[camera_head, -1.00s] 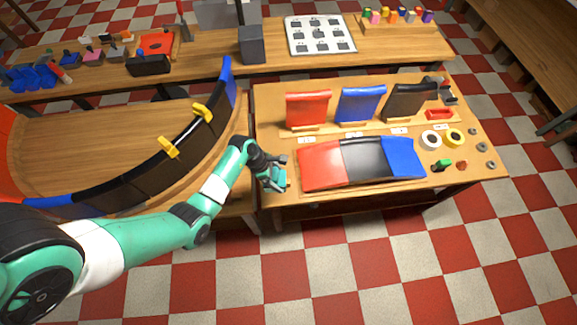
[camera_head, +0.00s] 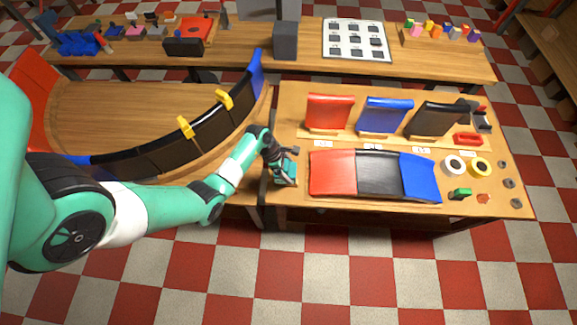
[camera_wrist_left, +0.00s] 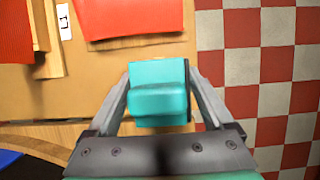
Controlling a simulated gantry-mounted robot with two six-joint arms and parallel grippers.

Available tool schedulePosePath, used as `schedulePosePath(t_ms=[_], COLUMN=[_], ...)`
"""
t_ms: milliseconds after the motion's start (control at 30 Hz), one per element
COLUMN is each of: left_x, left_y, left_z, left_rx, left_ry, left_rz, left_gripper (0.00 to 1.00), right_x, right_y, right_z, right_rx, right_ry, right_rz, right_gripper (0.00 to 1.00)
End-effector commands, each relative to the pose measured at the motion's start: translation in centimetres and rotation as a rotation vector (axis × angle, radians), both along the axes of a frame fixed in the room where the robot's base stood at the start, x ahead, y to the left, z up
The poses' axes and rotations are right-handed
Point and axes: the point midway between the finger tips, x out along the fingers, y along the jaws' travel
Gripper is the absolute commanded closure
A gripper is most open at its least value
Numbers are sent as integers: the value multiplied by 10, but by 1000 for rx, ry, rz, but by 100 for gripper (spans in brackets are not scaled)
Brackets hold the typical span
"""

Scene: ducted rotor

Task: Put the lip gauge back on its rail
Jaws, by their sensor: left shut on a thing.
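A teal block (camera_wrist_left: 158,88), which looks like the lip gauge, is between the fingers of my left gripper (camera_wrist_left: 160,100) in the left wrist view. The fingers press on both its sides, so the gripper is shut on it. In the head view my left gripper (camera_head: 285,172) holds the teal block over the left end of the right-hand bench, just left of the red panel. I cannot tell whether the block touches the bench. I cannot tell which part is the gauge's rail. My right gripper is not in view.
Red (camera_head: 333,173), black (camera_head: 379,174) and blue (camera_head: 420,178) panels lie side by side on the bench. Upright panels stand behind them. Tape rolls (camera_head: 454,166) lie at the right. A curved wall with yellow clamps (camera_head: 185,127) stands on the left table.

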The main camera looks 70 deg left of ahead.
Motion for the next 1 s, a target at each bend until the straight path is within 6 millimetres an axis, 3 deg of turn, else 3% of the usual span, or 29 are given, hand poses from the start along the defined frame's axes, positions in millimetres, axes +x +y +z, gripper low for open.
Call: schedulePosePath(t_ms=[700,1000], left_x=[0,0], left_y=[0,0], left_z=[-72,-90], left_rx=[-1,0], left_ry=[0,-1], left_rz=[0,0], left_gripper=[77,77], right_x=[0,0], right_y=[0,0], right_z=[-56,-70], right_rx=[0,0], right_ry=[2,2], right_rz=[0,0], right_gripper=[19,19])
